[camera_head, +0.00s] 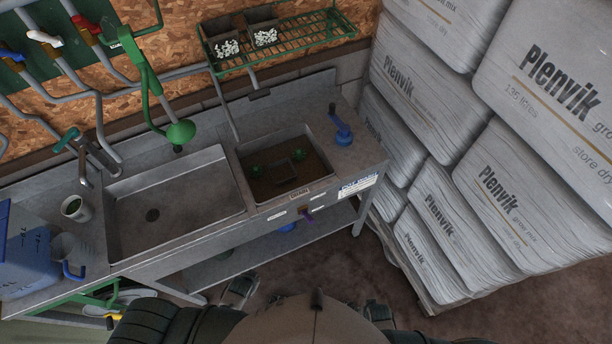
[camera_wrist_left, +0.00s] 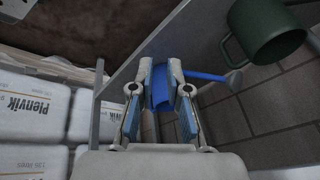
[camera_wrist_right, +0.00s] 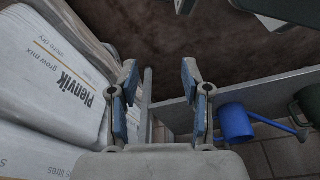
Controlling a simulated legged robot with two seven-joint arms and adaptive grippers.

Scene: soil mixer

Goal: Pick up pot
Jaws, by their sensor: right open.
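A small pale pot (camera_head: 76,207) with dark contents stands upright on the left end of the metal bench (camera_head: 100,268), left of the empty basin. Neither gripper shows in the head view, and the pot shows in neither wrist view. My left gripper (camera_wrist_left: 163,66) is open, with its fingers apart; a blue watering can (camera_wrist_left: 160,90) shows behind and between them. I see nothing held in it. My right gripper (camera_wrist_right: 159,72) is open and empty, with bare floor beyond its fingertips.
A grey jug with a blue handle (camera_head: 66,248) and a blue box (camera_head: 26,252) stand near the pot. A green tap (camera_head: 180,133) hangs over the basin (camera_head: 180,215). A soil tray (camera_head: 262,188) sits to its right. Stacked Plenvik bags (camera_head: 440,190) block the right side.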

